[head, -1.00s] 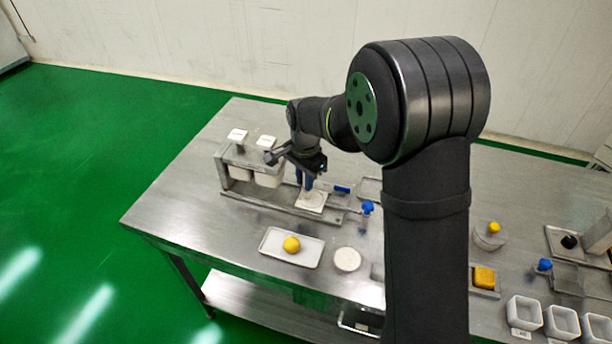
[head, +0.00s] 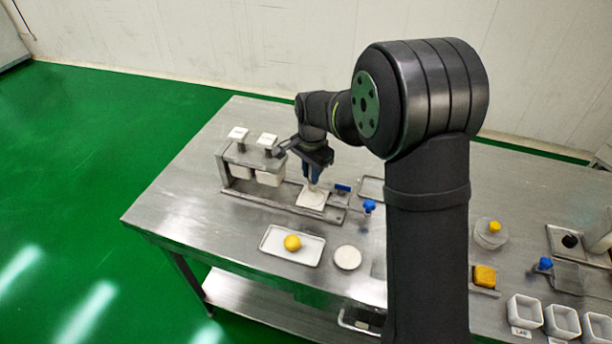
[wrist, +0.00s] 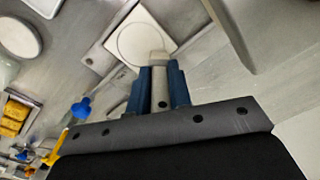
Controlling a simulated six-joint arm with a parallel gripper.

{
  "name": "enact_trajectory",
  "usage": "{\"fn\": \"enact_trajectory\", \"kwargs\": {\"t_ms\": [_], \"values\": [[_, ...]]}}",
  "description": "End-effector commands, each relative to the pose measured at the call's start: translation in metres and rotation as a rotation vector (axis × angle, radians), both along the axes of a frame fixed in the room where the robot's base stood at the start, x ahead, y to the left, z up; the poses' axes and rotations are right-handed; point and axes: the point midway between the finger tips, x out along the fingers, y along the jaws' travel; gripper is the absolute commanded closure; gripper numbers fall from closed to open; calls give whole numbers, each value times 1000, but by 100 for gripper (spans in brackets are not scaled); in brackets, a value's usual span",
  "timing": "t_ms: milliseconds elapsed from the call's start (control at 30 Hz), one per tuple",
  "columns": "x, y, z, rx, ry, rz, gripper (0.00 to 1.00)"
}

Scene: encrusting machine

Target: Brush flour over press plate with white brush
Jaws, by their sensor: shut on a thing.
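My gripper (head: 314,176) is above the right part of the metal frame in the head view, pointing down. In the wrist view its blue fingers (wrist: 159,88) are shut on the white brush (wrist: 160,62), a pale narrow piece between them. The press plate (head: 312,199) is a whitish square under the gripper; in the wrist view it shows a round outline (wrist: 143,40). The brush tip overlaps the plate's near edge in the wrist view. I cannot tell whether it touches. No flour can be made out on the plate.
Two white-topped containers (head: 268,177) stand left of the plate on the frame. In front are a tray (head: 272,249) with a yellow ball (head: 292,242) and a round white disc (head: 347,257). A blue-handled part (head: 369,206) stands close right. White cups (head: 524,312) are at far right.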

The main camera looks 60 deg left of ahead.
Motion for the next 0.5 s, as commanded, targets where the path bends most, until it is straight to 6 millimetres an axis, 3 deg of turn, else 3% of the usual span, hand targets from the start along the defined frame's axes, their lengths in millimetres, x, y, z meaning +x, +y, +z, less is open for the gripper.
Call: {"fn": "enact_trajectory", "kwargs": {"t_ms": [267, 500], "values": [[18, -19, 0, 0, 0, -2, 100], [4, -34, 0, 0, 0, 2, 100]]}}
